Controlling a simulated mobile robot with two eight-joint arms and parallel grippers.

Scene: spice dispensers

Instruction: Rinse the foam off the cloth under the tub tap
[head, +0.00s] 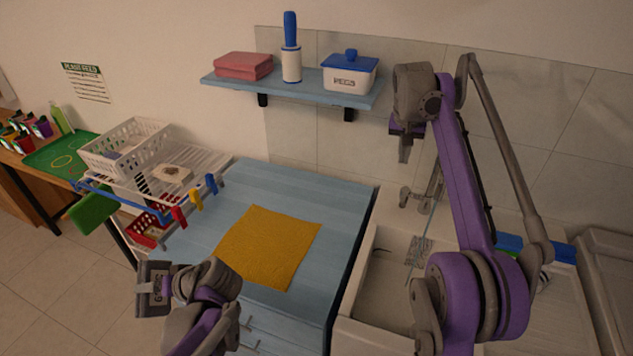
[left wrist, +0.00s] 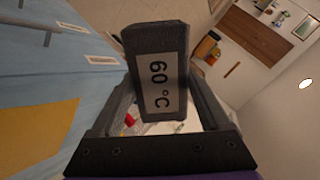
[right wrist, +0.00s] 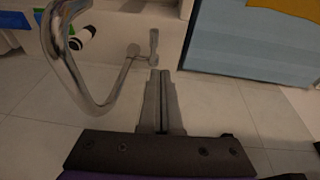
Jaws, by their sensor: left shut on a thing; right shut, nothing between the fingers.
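A yellow cloth (head: 268,247) lies flat on the blue counter; I see no clear foam on it. The white tub (head: 362,290) is right of the counter, with a metal tap (head: 433,188) at its back. A thin pale line, perhaps water, runs down from the tap to a grey patch in the tub. My left gripper (head: 175,283) is shut on a dark block with a "60°C" label (left wrist: 160,85), in front of the counter's left side. My right gripper (head: 404,152) is shut and empty, pointing down above the tap; the tap's curved spout (right wrist: 65,65) shows beside it.
A blue shelf (head: 300,88) on the wall holds folded pink cloths (head: 243,66), a blue-handled roller (head: 291,60) and a white lidded box (head: 350,75). A white rack (head: 205,160) with pegs and a white basket (head: 125,145) stand left of the counter.

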